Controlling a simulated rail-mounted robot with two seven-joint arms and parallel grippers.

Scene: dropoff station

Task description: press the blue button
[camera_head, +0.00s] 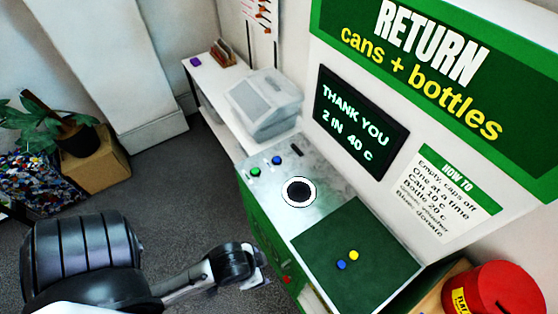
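A small blue button (277,160) is at the far left end of the grey metal top of the return machine (325,208). A green button (255,171) sits just to its left and nearer. A round dark opening (299,193) with a white rim lies to the right of the buttons. My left gripper (259,266) is low in front of the machine's green front, well apart from the buttons. Its fingers are seen too poorly to tell whether they are open. My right gripper is not in view.
A green panel (350,235) on the machine carries a small blue round piece (341,265) and a yellow one (354,255). The screen (362,122) reads "THANK YOU 2 IN 40 c". A grey device (263,102) stands behind the buttons. A red container (497,289) is at the lower right.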

